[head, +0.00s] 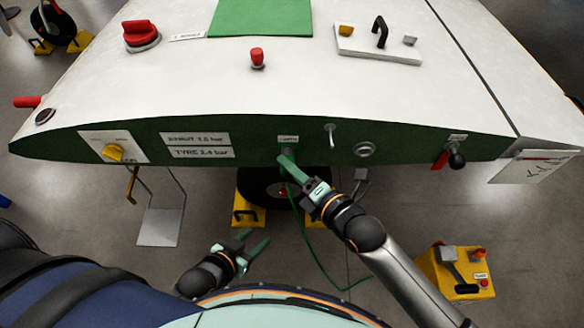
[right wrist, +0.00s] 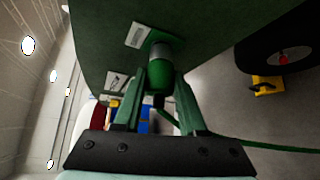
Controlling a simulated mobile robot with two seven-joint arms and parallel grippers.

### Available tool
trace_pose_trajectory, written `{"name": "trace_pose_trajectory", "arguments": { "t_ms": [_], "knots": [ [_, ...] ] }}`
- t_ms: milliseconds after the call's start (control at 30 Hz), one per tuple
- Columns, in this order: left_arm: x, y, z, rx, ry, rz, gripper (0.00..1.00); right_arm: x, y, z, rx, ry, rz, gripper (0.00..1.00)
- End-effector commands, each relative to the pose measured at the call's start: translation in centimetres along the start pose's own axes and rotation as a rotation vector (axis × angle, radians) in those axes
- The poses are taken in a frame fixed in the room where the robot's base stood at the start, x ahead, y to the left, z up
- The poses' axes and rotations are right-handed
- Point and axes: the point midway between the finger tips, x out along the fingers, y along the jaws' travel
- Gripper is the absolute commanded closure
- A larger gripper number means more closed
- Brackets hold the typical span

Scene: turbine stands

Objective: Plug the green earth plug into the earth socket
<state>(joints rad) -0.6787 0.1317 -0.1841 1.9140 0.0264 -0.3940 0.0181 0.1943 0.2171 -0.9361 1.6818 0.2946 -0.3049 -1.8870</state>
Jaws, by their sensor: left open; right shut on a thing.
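The green earth plug (right wrist: 160,82) is between the fingers of my right gripper (right wrist: 159,72) in the right wrist view. Its front end meets a grey cylindrical earth socket (right wrist: 160,52) on the green panel. I cannot tell how deep the plug sits in it. In the head view my right gripper (head: 291,162) is shut at the panel just below the small earth label (head: 288,139), and its fingers hide most of the plug and socket. A green cable (head: 308,235) hangs from there toward the floor. My left gripper (head: 250,246) is open and empty, low and away from the panel.
The white body (head: 200,75) with the green panel (head: 240,147) spans the view. A hook (head: 331,135), a round grey fitting (head: 365,150) and a red-black lever (head: 450,158) are right of the socket. A yellow box (head: 455,275) stands on the floor at right.

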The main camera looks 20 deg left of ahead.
Motion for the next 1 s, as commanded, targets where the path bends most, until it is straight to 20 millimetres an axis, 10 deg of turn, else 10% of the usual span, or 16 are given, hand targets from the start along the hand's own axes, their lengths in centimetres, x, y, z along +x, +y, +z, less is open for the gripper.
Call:
{"name": "trace_pose_trajectory", "arguments": {
  "t_ms": [167, 200, 500, 1000],
  "knots": [
    [0.02, 0.0, 0.03, 0.0, 0.0, 0.0, 0.5, 0.18, 0.41, 0.86, -0.006, -0.016, 0.009, 1.0],
    [0.02, 0.0, 0.03, 0.0, 0.0, 0.0, 0.5, 0.18, 0.42, 0.86, -0.006, -0.016, 0.01, 0.59],
    [0.01, 0.0, 0.05, 0.0, -0.001, 0.0, 0.5, 0.11, 0.28, 0.54, -0.004, -0.01, 0.006, 0.25],
    [-0.01, 0.0, 0.01, 0.0, 0.0, 0.0, 0.5, 0.04, 0.15, 0.36, -0.002, -0.007, 0.003, 0.15]
  ]
}}
